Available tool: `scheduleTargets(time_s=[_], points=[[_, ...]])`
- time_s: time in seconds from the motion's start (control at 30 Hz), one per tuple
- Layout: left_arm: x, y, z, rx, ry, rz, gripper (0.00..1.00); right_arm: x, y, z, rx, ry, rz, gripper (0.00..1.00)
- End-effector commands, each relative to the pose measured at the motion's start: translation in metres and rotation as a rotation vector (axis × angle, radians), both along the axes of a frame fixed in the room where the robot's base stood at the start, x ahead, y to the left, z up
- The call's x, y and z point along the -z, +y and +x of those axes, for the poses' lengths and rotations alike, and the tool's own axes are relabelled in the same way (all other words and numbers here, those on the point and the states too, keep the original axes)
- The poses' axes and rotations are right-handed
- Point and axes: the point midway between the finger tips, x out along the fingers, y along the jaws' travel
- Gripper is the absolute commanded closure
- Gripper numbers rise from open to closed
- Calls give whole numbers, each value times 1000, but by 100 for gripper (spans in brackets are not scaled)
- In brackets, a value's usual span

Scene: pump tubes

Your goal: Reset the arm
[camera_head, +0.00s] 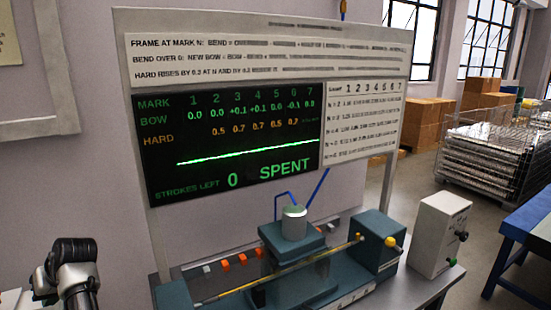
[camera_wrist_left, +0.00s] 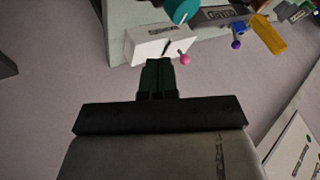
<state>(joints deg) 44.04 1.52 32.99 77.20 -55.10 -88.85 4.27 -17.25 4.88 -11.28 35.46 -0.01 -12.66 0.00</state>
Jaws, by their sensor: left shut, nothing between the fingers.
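My left gripper (camera_wrist_left: 160,66) is shut and empty in the left wrist view, with its dark fingers together. My left arm shows at the lower left of the head view, apart from the bench machine. The machine (camera_head: 282,236) is a teal press with a grey cylinder (camera_head: 294,222) on top. A long thin yellowish tube (camera_head: 285,268) lies across it. The board's screen (camera_head: 235,142) reads strokes left 0 and SPENT, with a slanted green line. My right gripper is in neither view.
In the left wrist view, a white box (camera_wrist_left: 150,42) with a pink knob (camera_wrist_left: 185,60) lies beyond the fingers. A wire cage (camera_head: 495,150) and brown cartons (camera_head: 425,120) stand behind right.

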Motion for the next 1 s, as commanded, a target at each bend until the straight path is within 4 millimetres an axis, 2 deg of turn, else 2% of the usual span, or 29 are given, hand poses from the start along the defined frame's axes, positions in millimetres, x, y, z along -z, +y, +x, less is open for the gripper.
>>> scheduleTargets(time_s=[0.03,0.17,0.37,0.57,0.67,0.77,0.8,0.87,0.9,0.97,1.0], points=[[11,-3,2,28,15,4,100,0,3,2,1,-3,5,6],[33,-9,9,96,32,19,100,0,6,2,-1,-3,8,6],[77,-24,17,221,65,34,100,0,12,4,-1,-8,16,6],[142,-49,19,387,107,29,100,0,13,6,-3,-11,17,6],[187,-67,12,487,132,13,100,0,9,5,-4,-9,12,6],[245,-93,-5,604,161,-22,100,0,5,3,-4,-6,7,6],[271,-105,-17,653,172,-43,100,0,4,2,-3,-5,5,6],[308,-123,-37,723,186,-78,100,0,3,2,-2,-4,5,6],[333,-134,-53,765,196,-104,100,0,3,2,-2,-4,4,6],[366,-152,-79,821,206,-144,100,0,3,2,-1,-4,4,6],[387,-163,-99,853,214,-174,100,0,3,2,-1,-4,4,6]])
